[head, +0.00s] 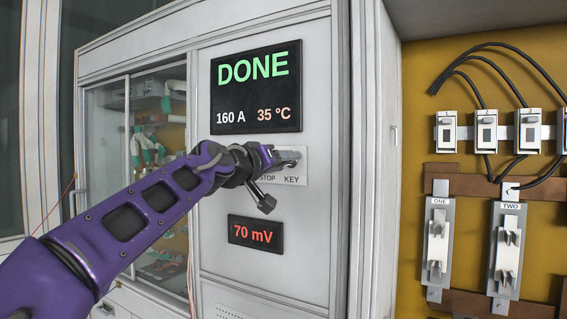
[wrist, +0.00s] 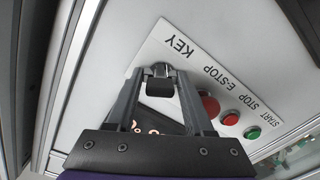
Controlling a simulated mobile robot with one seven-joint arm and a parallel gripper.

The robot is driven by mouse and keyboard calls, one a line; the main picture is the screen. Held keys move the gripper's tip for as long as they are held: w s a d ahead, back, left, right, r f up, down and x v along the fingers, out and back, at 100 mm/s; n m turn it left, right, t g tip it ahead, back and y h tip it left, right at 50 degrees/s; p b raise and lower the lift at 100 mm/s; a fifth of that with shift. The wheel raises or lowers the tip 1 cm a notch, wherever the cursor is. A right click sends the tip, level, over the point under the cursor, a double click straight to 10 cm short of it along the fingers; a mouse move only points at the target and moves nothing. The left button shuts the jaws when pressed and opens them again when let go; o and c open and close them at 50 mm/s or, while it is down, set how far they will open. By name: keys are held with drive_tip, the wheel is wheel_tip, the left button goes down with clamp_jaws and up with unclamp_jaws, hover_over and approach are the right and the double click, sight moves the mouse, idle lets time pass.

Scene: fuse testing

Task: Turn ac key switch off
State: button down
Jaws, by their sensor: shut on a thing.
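The AC key switch (wrist: 158,70) sits on the white label plate above the printed word KEY, which appears upside down in the wrist view. My gripper (wrist: 160,82) is at the switch, with its fingers on either side of it, shut on it. In the head view my gripper (head: 287,158) is against the panel (head: 294,180) by the KEY label, and it largely hides the switch there. The exact angle of the key is hard to make out.
The red E-stop (wrist: 209,105), a red stop button (wrist: 231,118) and a green start button (wrist: 252,133) lie beside the switch. The display (head: 256,88) reads DONE, 160 A, 35 °C; a lower display (head: 255,234) reads 70 mV. Fuse holders (head: 437,240) hang at the right.

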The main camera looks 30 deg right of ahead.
drive_tip(key=shift+n, duration=5.6)
drive_tip(key=shift+n+p, duration=0.3)
drive_tip(key=shift+n, duration=0.2)
drive_tip(key=shift+c, duration=1.4)
unclamp_jaws()
drive_tip(key=v, duration=1.7)
drive_tip(key=shift+a, duration=0.2)
drive_tip(key=shift+s, duration=0.1)
